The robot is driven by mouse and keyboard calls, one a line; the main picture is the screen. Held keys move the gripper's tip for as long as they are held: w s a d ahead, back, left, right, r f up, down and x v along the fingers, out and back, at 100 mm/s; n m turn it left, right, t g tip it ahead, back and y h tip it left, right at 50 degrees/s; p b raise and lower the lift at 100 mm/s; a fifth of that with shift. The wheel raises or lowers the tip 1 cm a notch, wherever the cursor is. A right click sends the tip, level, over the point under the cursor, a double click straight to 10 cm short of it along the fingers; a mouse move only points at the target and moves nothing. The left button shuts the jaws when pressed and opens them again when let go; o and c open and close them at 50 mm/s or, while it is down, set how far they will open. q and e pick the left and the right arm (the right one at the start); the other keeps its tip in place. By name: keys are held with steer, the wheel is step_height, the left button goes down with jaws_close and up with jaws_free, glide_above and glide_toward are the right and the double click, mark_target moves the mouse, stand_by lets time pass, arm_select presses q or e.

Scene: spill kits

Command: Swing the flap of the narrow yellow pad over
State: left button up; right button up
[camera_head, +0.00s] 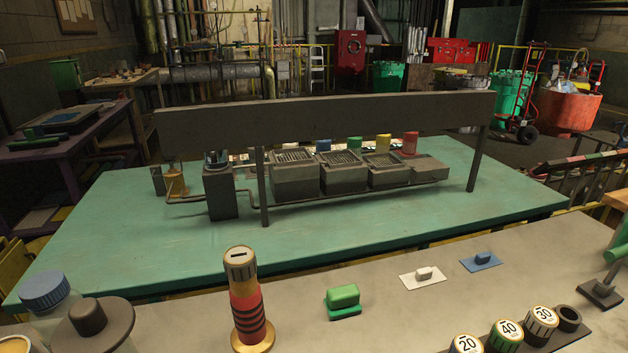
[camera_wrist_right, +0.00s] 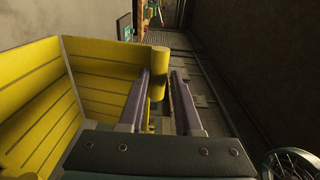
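My right gripper (camera_wrist_right: 168,76) shows in the right wrist view with two purple-grey fingers, open and apart. An upright yellow cylinder (camera_wrist_right: 159,62) shows between the fingertips, close to the left finger; I cannot tell whether it touches. Large yellow ribbed panels (camera_wrist_right: 105,68) meet at an angle to the left of the fingers; I cannot tell what they belong to. I cannot make out a narrow yellow pad or its flap for sure in either view. Neither gripper shows in the head view, and the left gripper is not in view.
In the head view, a teal table (camera_head: 140,245) carries a dark rack with grey bins (camera_head: 343,178). On the nearer grey bench (camera_head: 400,320) stand a red-banded post (camera_head: 248,305), a green block (camera_head: 343,296), white (camera_head: 423,278) and blue (camera_head: 481,261) pieces, and several numbered knobs (camera_head: 506,330).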

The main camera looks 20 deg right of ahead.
steer(key=shift+o, duration=0.8)
steer(key=shift+d, duration=0.15)
steer(key=w+d+b, duration=0.1)
steer(key=w+b, duration=0.4)
steer(key=w, duration=0.3)
steer(key=shift+d, duration=0.3)
steer(key=shift+w+r, duration=0.1)
step_height(320, 180, up, 5)
steer(key=p, duration=0.5)
